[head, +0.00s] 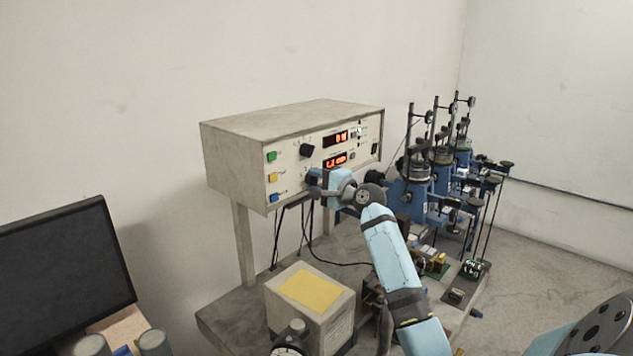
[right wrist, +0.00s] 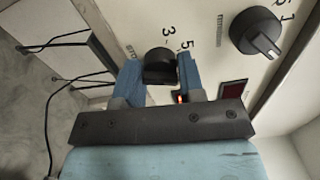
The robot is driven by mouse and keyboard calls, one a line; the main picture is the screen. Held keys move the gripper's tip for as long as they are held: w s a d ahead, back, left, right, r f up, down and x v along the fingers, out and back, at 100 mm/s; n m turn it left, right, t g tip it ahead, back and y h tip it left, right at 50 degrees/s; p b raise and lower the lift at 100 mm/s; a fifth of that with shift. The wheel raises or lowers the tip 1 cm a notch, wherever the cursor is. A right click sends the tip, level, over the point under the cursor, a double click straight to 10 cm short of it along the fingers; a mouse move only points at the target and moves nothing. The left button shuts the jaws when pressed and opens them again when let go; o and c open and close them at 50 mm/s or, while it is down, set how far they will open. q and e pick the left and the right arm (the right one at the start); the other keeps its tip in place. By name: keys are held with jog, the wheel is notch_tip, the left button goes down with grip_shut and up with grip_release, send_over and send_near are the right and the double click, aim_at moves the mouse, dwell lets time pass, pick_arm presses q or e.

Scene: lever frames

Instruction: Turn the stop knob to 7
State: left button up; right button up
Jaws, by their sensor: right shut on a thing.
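The stop knob (right wrist: 160,64) is a black round knob on the pale panel in the right wrist view. The numbers 3 and 5 show beside it, and the letters STO show to its left. My right gripper (right wrist: 159,80) has its two blue fingers on either side of the knob and is shut on it. The 7 on its scale and the knob's pointer cannot be made out. In the head view my right gripper (head: 316,181) is at the lower front of the control box (head: 232,158) and hides the stop knob. My left gripper is not in view.
A second black knob (head: 307,150) sits above, left of the red displays (head: 335,138). Green, yellow and blue buttons (head: 272,177) line the panel's left side. A box with a yellow top (head: 312,290) stands below. Blue apparatus (head: 415,190) stands right. A monitor (head: 62,275) is at left.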

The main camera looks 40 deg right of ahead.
jog(key=o, duration=0.9)
jog(key=shift+s+f, duration=0.1)
jog(key=shift+s, duration=0.4)
jog(key=s+d+b, duration=0.1)
jog(key=s+b, duration=0.2)
jog(key=s, duration=0.9)
jog(key=shift+s+b, duration=0.35)
jog(key=shift+s, duration=0.05)
